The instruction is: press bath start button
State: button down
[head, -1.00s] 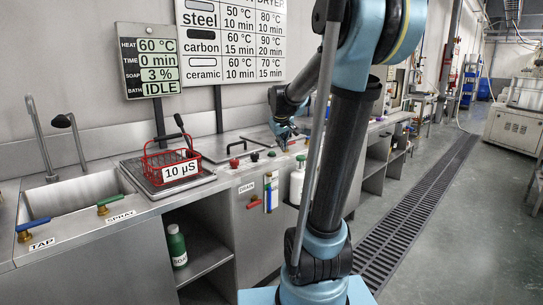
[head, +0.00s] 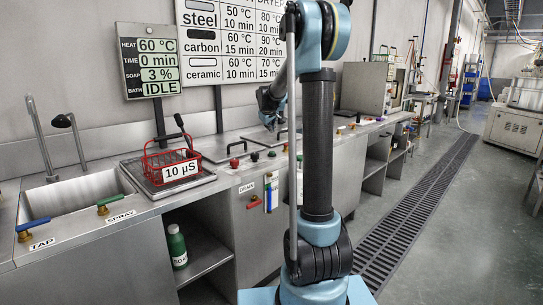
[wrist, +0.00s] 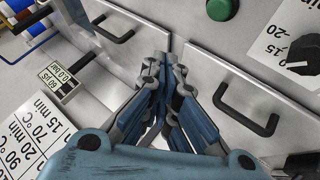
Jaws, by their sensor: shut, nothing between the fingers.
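A green button (head: 254,157) sits on the counter's front edge, right of a red knob (head: 234,163); no label is readable on either. The display board (head: 151,61) reads 60 °C, 0 min, 3 %, IDLE for the bath. My gripper (head: 270,122) is over the counter farther back, apart from those controls and partly behind my arm. In the wrist view my gripper (wrist: 164,65) is shut and empty. A green button (wrist: 221,9) shows there at the top, apart from the fingertips; I cannot tell whether it is the same one.
The wrist view shows a black handle (wrist: 246,108), a black dial (wrist: 300,55) and a small 60 µS display (wrist: 58,86). Floor by the drain grate (head: 410,215) is clear.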

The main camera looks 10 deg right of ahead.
jog(key=shift+f, duration=0.1)
jog(key=shift+f, duration=4.3)
jog(key=shift+f, duration=0.1)
jog(key=shift+s+f, duration=0.1)
jog(key=shift+f, duration=0.15)
jog(key=shift+f, duration=0.45)
jog(key=shift+r, duration=0.9)
jog(key=shift+r, duration=0.15)
jog(key=shift+r, duration=2.35)
